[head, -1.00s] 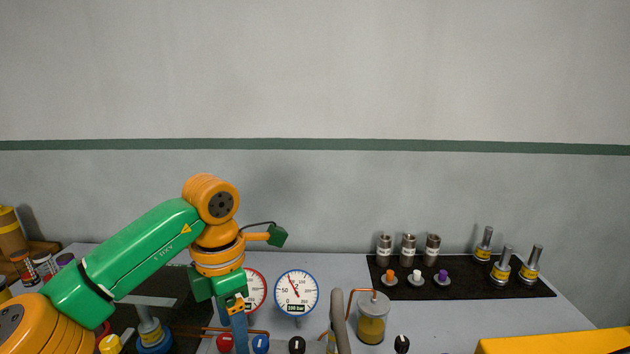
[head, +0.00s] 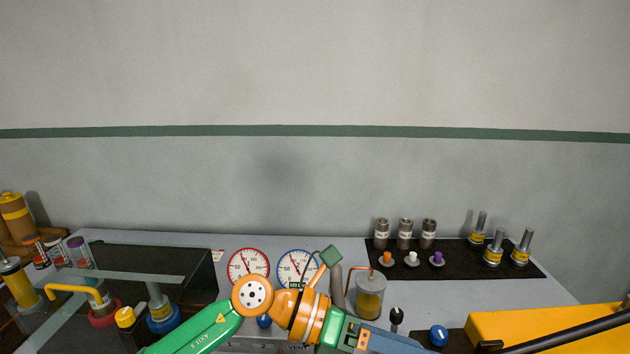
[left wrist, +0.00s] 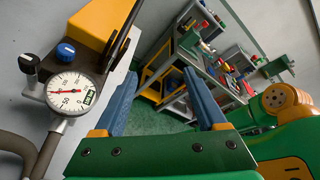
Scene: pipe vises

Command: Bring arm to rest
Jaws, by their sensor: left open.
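My left arm enters the head view from the bottom left, its green link (head: 205,335) low and its orange wrist (head: 308,312) bent to the right. My left gripper (head: 392,343) lies low at the bottom edge in front of the bench, pointing right, partly cut off. In the left wrist view the two blue fingers of my left gripper (left wrist: 160,75) stand well apart with nothing between them. Behind them is green floor and, further off, a shelved workstation (left wrist: 195,75). My right gripper is in neither view.
Two gauges (head: 248,267) stand behind my left wrist, the right one partly hidden. A clear canister (head: 370,296) and a yellow block (head: 550,325) with a black bar are close by. A black mat (head: 455,262) holds several fittings. Vises (head: 160,310) stand at the left.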

